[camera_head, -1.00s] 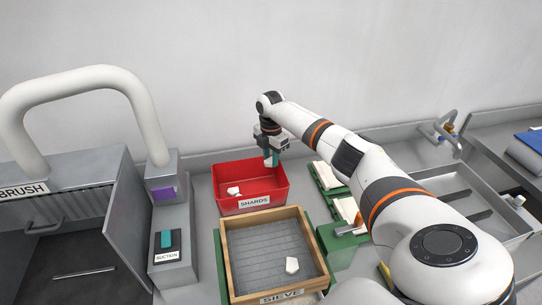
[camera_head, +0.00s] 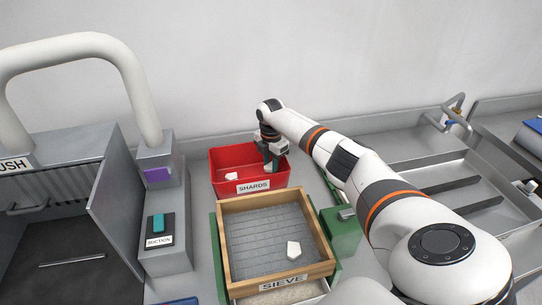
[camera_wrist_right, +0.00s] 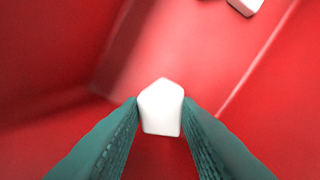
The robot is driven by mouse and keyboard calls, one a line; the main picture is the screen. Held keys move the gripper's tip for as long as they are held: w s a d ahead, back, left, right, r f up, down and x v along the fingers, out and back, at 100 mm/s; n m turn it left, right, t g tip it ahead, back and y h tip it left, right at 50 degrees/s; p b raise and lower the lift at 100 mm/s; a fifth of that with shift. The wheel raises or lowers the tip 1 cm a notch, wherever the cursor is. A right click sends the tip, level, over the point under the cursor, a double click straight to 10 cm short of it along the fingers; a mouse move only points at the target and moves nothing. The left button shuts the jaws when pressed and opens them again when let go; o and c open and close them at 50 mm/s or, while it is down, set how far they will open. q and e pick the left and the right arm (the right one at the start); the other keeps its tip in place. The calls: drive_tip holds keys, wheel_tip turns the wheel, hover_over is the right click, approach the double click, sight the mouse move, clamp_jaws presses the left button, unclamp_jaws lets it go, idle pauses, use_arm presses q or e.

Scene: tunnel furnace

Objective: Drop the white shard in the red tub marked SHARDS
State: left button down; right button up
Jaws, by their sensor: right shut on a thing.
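The red tub (camera_head: 235,158) with the SHARDS label stands on the bench behind the wooden sieve. My right gripper (camera_head: 270,167) reaches down inside the tub at its right end. It is shut on a white shard (camera_wrist_right: 161,107), which shows between the teal fingertips in the right wrist view, over the tub's red inside. Another white shard (camera_head: 231,176) lies in the tub at the left; a white piece also shows at the top of the wrist view (camera_wrist_right: 245,4). My left gripper is not in view.
A wooden-framed sieve (camera_head: 226,262) stands in front of the tub, with one white shard (camera_head: 294,249) on its mesh. The suction box (camera_head: 165,255) and brush cabinet (camera_head: 115,215) are at the left. A metal sink (camera_head: 480,170) is at the right.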

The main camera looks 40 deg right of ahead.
drive_tip(key=shift+f, duration=0.2)
drive_tip(key=o, duration=1)
wheel_tip(320, 180, up, 12)
drive_tip(key=shift+b, duration=0.7)
